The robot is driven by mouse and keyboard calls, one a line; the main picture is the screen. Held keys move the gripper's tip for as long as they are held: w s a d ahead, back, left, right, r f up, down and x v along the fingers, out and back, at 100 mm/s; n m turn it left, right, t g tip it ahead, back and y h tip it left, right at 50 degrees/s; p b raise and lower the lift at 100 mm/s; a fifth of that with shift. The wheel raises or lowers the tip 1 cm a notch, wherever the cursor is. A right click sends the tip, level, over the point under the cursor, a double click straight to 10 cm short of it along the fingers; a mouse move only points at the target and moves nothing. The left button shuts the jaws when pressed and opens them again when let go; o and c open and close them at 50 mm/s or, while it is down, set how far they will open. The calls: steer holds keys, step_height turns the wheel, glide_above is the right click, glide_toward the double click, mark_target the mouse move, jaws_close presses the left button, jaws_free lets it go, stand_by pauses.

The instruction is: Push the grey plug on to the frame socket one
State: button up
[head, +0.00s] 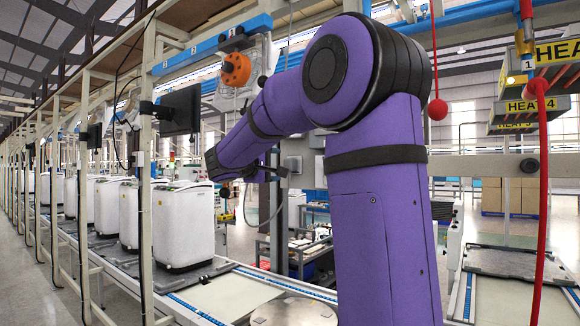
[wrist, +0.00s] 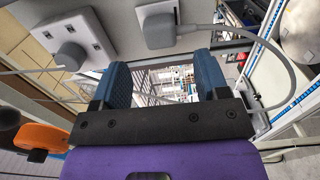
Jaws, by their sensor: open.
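My gripper (wrist: 158,66) shows in the wrist view with its two blue fingers apart and nothing between them. A grey plug (wrist: 160,32) with a grey cable is at a white socket plate (wrist: 152,8), just beyond the fingertips. A second grey plug (wrist: 71,56) is at another white socket plate (wrist: 92,28) to the left. I cannot tell how deep either plug sits, nor which socket is number one. In the head view my purple arm reaches left towards the frame; the fingertips and plugs cannot be made out there.
The grey cable (wrist: 285,62) loops to the right of my gripper. An orange round part (head: 237,69) hangs from the blue rail, and a dark monitor (head: 181,110) is on the frame. White machines (head: 182,225) line the left. A red cord (head: 543,190) hangs at the right.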

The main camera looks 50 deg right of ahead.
mark_target(287, 165)
steer(key=shift+w+d, duration=0.15)
steer(key=shift+d, duration=1.7)
steer(key=shift+w+d, duration=0.15)
steer(key=shift+d, duration=1.7)
steer(key=shift+c, duration=0.5)
steer(key=c, duration=1.1)
steer(key=shift+s+a, duration=0.15)
steer(key=shift+a, duration=1.35)
steer(key=shift+s+a, duration=0.1)
steer(key=shift+a, duration=1.4)
